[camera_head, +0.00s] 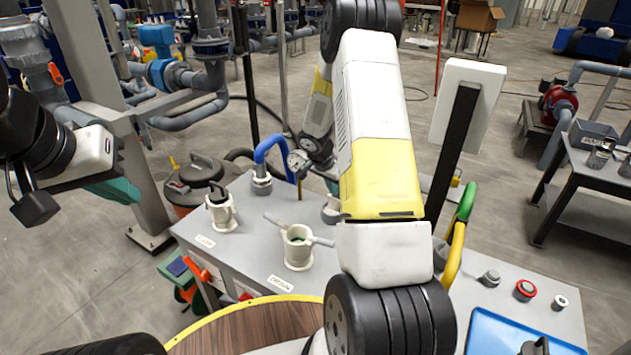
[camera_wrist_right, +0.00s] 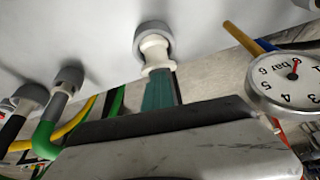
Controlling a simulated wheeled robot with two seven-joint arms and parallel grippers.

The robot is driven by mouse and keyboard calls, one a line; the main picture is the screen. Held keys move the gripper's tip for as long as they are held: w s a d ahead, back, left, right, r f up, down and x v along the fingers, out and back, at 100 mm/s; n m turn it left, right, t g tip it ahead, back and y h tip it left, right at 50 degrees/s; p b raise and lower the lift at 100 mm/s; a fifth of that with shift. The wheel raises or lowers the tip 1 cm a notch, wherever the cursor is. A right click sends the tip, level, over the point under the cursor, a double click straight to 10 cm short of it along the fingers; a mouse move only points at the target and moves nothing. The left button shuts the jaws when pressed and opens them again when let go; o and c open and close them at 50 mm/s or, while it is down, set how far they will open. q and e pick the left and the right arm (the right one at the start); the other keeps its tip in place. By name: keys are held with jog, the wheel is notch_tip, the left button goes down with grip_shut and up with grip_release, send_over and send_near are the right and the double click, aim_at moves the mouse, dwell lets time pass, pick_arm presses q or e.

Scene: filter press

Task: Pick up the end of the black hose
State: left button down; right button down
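A black hose (camera_wrist_right: 10,131) shows at the left edge of the right wrist view, under a grey and white fitting; its free end cannot be made out. In the head view a dark hose (camera_head: 240,154) curves behind the grey bench. My right gripper (camera_head: 331,186) is mostly hidden behind my own forearm, near the gauge and the blue hose. In the right wrist view a teal piece (camera_wrist_right: 159,91), apparently its finger, lies in front of a white fitting (camera_wrist_right: 155,50). My left gripper (camera_head: 116,190) is at the left, away from the bench, with its teal fingers partly covered.
The grey bench (camera_head: 250,235) carries white cup fittings (camera_head: 298,247), a blue hose (camera_head: 270,147) and green (camera_head: 467,203) and yellow (camera_head: 455,257) hoses. A round gauge (camera_head: 298,160) is close to my right wrist. A blue tray (camera_head: 490,330) lies at the lower right.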

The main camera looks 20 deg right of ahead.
notch_tip(320, 180, up, 10)
jog(key=shift+c, duration=2.2)
grip_release()
